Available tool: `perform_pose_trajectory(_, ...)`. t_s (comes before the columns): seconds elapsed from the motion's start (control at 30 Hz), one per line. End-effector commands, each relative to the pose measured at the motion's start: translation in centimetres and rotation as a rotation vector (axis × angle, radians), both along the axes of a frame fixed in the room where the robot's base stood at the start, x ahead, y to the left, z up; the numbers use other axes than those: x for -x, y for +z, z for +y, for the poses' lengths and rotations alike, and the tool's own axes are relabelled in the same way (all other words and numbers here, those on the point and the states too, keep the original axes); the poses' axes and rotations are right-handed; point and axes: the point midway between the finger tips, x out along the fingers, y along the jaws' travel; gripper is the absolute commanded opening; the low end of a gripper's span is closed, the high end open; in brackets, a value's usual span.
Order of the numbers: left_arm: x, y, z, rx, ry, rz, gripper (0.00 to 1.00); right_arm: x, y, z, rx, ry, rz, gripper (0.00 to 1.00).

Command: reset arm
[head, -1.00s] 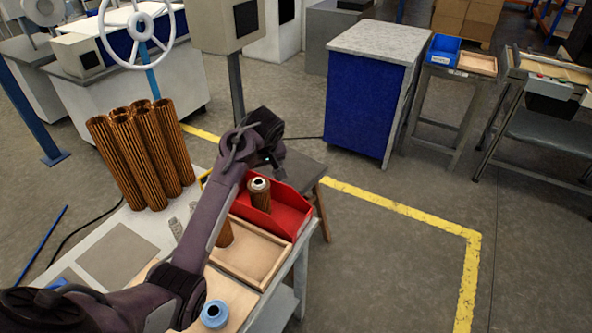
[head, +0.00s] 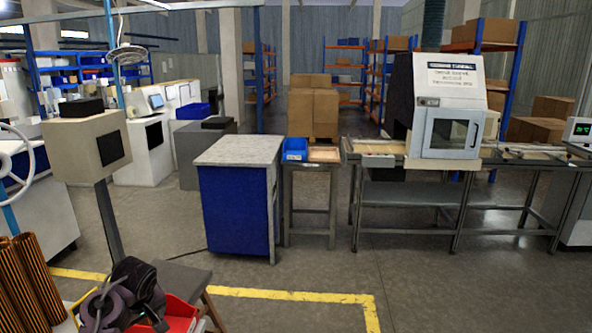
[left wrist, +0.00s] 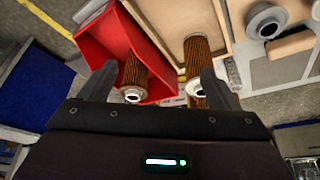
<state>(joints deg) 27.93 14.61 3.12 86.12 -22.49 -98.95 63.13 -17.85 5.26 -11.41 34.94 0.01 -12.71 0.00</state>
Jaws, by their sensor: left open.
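My left gripper (left wrist: 158,85) is open in the left wrist view, its two dark fingers apart with nothing held between them. A pleated brown cartridge (left wrist: 135,78) with a pale end cap is in the red bin (left wrist: 100,38), beside the left finger. A second brown cartridge (left wrist: 197,58) is by the wooden tray (left wrist: 165,15), partly hidden behind the right finger. In the head view my left arm (head: 135,290) is at the bottom left, over the red bin (head: 182,312); its fingers are not clear there. My right gripper is in neither view.
Tall brown cartridges (head: 25,285) stand at the lower left. A grey stool (head: 180,278) is behind the bin. A blue cabinet (head: 235,210), a small table with a blue bin (head: 295,148) and a white machine (head: 448,105) stand further back. The floor at centre right is clear.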

Motion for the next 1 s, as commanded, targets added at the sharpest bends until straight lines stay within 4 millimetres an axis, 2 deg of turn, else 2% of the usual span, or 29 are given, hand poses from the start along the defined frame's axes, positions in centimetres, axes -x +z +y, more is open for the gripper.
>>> perform_pose_trajectory(0.1, 1.0, -1.0, -0.9, -0.008, -0.048, 0.012, 0.84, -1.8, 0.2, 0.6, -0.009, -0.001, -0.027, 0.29)
perform_pose_trajectory(0.17, 1.5, -1.5, -1.3, -0.011, -0.071, 0.018, 0.84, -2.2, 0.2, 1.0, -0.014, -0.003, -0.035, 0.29)
perform_pose_trajectory(0.37, 3.7, -3.3, -3.0, -0.024, -0.172, 0.041, 0.84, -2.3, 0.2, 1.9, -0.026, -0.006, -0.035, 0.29)
perform_pose_trajectory(0.57, 7.5, -5.4, -5.7, -0.037, -0.327, 0.069, 0.84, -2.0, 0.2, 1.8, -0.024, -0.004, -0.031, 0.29)
perform_pose_trajectory(0.67, 10.2, -6.5, -7.5, -0.039, -0.432, 0.086, 0.84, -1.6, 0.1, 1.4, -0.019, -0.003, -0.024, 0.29)
perform_pose_trajectory(0.8, 15.4, -7.6, -10.6, -0.035, -0.614, 0.106, 0.84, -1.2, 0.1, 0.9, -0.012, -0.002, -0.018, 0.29)
perform_pose_trajectory(1.0, 20.9, -7.4, -13.5, -0.023, -0.8, 0.11, 0.84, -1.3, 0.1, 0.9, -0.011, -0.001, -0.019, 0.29)
